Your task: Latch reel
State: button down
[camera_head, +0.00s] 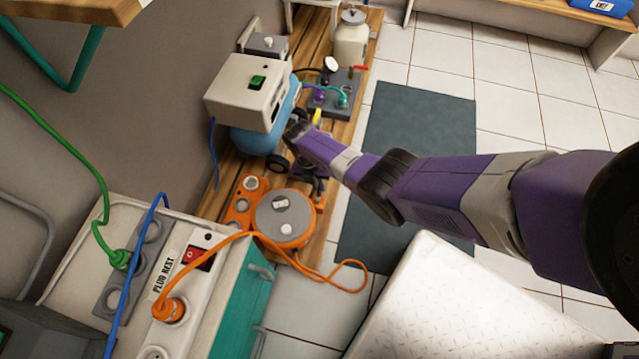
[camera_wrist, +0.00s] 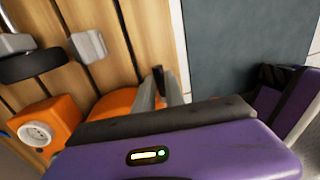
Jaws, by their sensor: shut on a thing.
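The orange cable reel (camera_head: 268,238) lies on the wooden shelf, with a grey round top (camera_head: 290,212) and a socket box (camera_head: 240,205) beside it. In the wrist view the reel's orange edge (camera_wrist: 112,103) and its socket box (camera_wrist: 48,124) show left of my fingers. My gripper (camera_head: 318,188) reaches down at the reel's right far side. In the wrist view my gripper (camera_wrist: 162,90) is shut on a small dark part (camera_wrist: 158,76) at the reel's edge, apparently the latch. Most of this part is hidden by the fingers and my purple wrist.
A blue compressor (camera_head: 256,138) with a beige box stands just behind the reel. An orange cord (camera_head: 335,284) loops off the shelf and runs to the plug rest (camera_head: 185,285). A metal-topped case (camera_head: 455,305) stands in front; a dark mat (camera_head: 418,120) lies on the floor to the right.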

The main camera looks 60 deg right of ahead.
dwell(0.3)
jog(key=c, duration=1.4)
grip_release()
notch_tip(320, 180, up, 8)
jog(key=w+p, duration=0.1)
jog(key=p, duration=0.4)
jog(key=shift+w+a+f, duration=0.15)
jog(key=shift+w+a, duration=0.1)
jog(key=shift+a, duration=0.05)
jog(key=shift+s, duration=0.1)
